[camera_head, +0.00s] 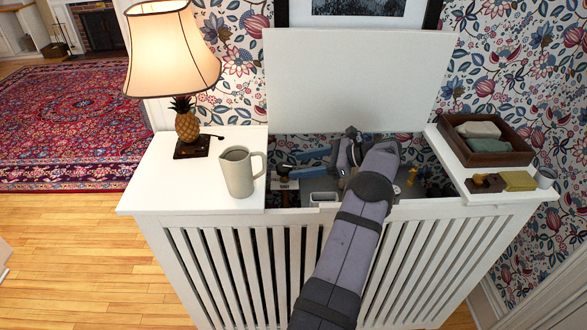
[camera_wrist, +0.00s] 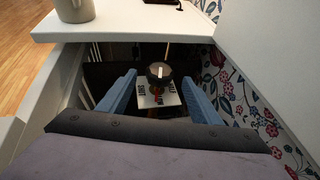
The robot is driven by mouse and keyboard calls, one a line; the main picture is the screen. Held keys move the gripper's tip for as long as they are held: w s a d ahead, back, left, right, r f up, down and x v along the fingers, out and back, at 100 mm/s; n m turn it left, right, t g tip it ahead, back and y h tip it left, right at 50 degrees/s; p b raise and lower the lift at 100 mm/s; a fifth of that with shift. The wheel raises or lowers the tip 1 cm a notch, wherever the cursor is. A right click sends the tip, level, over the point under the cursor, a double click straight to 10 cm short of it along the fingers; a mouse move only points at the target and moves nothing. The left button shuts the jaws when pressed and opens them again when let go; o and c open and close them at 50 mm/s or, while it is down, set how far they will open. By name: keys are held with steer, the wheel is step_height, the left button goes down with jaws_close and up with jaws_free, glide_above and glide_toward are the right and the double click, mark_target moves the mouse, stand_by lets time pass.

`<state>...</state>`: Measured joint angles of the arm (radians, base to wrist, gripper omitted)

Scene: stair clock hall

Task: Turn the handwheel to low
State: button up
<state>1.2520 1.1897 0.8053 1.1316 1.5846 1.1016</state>
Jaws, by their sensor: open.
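The handwheel (camera_wrist: 159,71) is a small dark round knob with a white mark on top, inside the opened radiator cover. A white plate (camera_wrist: 146,100) with black labels and a coloured patch lies under it; I cannot read the labels. In the head view the handwheel (camera_head: 283,170) shows low in the opening, at the left. My gripper (camera_head: 303,163) is open, its two blue fingers pointing left towards the handwheel. In the wrist view my gripper (camera_wrist: 164,92) has a finger on each side of the picture, with the handwheel framed between and beyond them, apparently untouched.
The white radiator cover (camera_head: 190,200) surrounds the opening, its lid (camera_head: 350,80) raised behind. A grey pitcher (camera_head: 238,172) and a lit pineapple lamp (camera_head: 187,125) stand on the left top. A brown tray (camera_head: 490,157) with cloths and a sponge (camera_head: 519,181) are on the right.

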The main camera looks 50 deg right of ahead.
steer(key=v, duration=0.3)
steer(key=shift+r, duration=0.1)
step_height(320, 180, up, 11)
steer(key=s+a+m+t+p, duration=0.1)
steer(key=a+m+p, duration=0.1)
steer(key=p, duration=0.8)
step_height(320, 180, down, 11)
steer(key=s+m+h, duration=0.1)
steer(key=m+h, duration=0.1)
steer(key=h, duration=0.3)
steer(key=shift+a+f+t+p, duration=0.2)
steer(key=shift+a+t+p, duration=0.1)
steer(key=shift+a+p, duration=0.15)
